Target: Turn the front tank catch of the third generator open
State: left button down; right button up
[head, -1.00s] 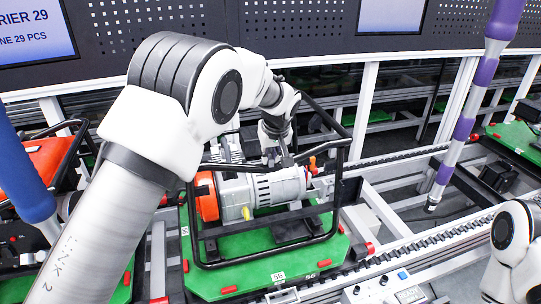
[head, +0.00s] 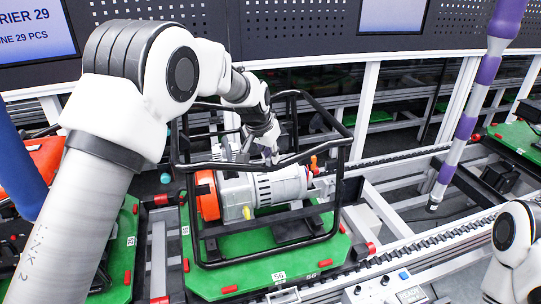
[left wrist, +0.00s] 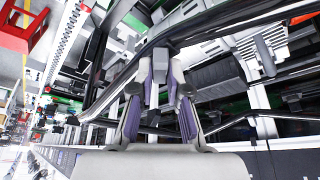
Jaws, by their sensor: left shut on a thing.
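The generator (head: 275,188), with a grey body and orange end, sits inside a black tube frame (head: 190,208) on a green pallet (head: 225,283) marked 56. My left gripper (head: 268,157) reaches down to the frame's front top bar, above the generator. It is shut on a small part there, which I take to be the front tank catch; the fingers mostly hide it. In the left wrist view the fingers (left wrist: 158,82) close around a small grey part beside the black bar (left wrist: 215,32). The catch's angle cannot be made out. My right gripper is out of view.
Another orange generator (head: 42,158) stands on a green pallet at the left. The conveyor rail (head: 420,243) runs past the pallet's right side. A screen (head: 35,32) hangs at the back left.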

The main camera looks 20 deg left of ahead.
pick_arm(q)
jog(key=m, duration=0.2)
jog(key=m+h+b, duration=0.1)
jog(key=m, duration=0.1)
jog(key=shift+a+f+m+g+h, duration=0.1)
jog(key=shift+f+m+g+h, duration=0.1)
jog(key=shift+m+g+h, duration=0.15)
jog(key=shift+m+g+h+b, duration=0.45)
jog(key=shift+m+g, duration=0.2)
jog(key=shift+m, duration=1.3)
jog(key=c, duration=1.1)
grip_release()
jog(key=shift+c, duration=0.2)
jog(key=shift+w, duration=0.1)
jog(key=shift+r, duration=0.2)
jog(key=v, duration=1.1)
jog(key=shift+a+r, duration=0.2)
jog(key=shift+r, duration=0.1)
